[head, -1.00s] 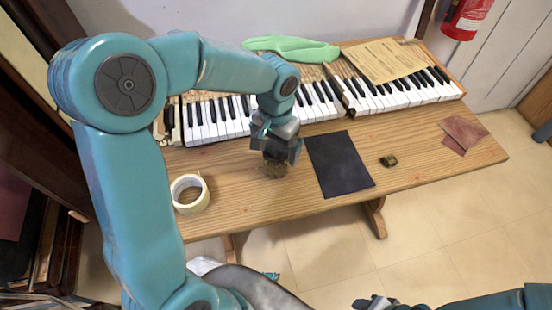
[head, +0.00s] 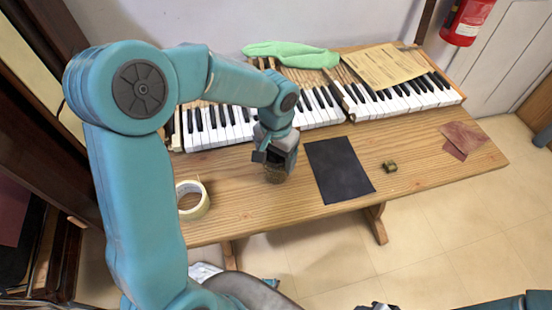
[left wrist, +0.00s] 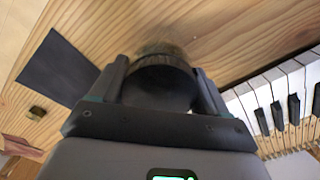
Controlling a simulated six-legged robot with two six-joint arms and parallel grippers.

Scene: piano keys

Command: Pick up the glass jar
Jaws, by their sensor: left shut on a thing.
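The glass jar (head: 275,175) stands on the wooden table, mostly hidden under my left gripper (head: 276,160) in the head view. In the left wrist view the jar's dark round lid (left wrist: 162,80) lies between the two fingers of the left gripper (left wrist: 160,88), with a little of the glass body showing beyond it. The left gripper is shut on the jar from above. Whether the jar touches the table is hard to tell. Only part of my right arm shows at the bottom right of the head view; its fingers cannot be made out.
A black sheet (head: 339,168) lies right of the jar. A tape roll (head: 193,199) is at left. Piano keys (head: 226,126) run behind, with a green glove (head: 292,53) and paper (head: 384,66). A small brass block (head: 390,166) and sandpaper (head: 464,137) lie at right.

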